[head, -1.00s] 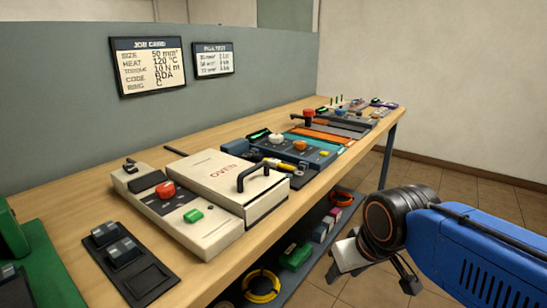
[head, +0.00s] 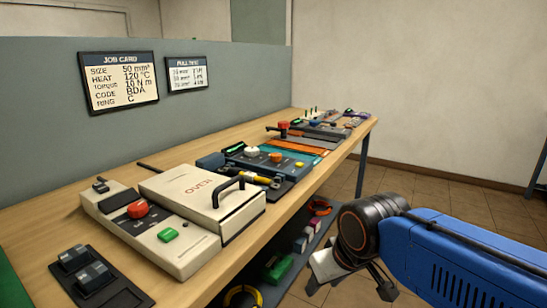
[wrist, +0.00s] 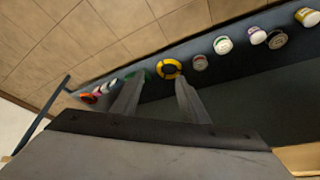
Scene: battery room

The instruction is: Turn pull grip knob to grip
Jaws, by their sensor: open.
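The bench (head: 40,215) carries a row of devices. Several knobs show: a red one (head: 138,208) on the cream oven unit, an orange one (head: 276,158) on the blue device and a red one (head: 283,127) farther back. I cannot tell which, if any, is the pull grip knob; labels there are too small to read. My gripper (head: 350,285) is beside the bench's front edge, low and away from all knobs. In the wrist view my gripper (wrist: 158,95) is open, with nothing between its fingers.
The cream oven (head: 203,195) has a raised black handle. A job card (head: 118,82) and a pull-test card (head: 187,74) hang on the partition. Floor to the right is clear.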

